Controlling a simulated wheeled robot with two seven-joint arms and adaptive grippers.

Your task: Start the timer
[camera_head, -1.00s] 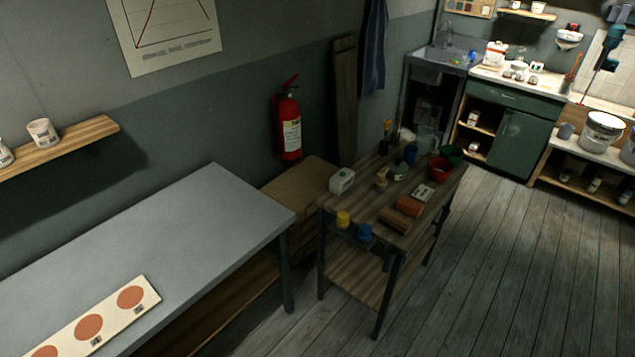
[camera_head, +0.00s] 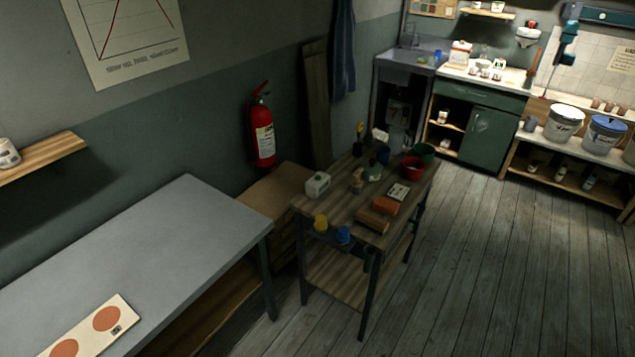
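No thing shows clearly enough for me to name it as the timer. A small flat pale item with a dark patch (camera_head: 398,191) lies near the cart's right side. Both are too small to identify. Neither of my grippers is in view.
A grey table (camera_head: 150,250) with a board of orange discs (camera_head: 88,334) fills the lower left. A green cabinet (camera_head: 490,136), sink (camera_head: 413,60) and bucket shelf (camera_head: 560,147) stand at the back. The plank floor (camera_head: 480,260) at right is clear.

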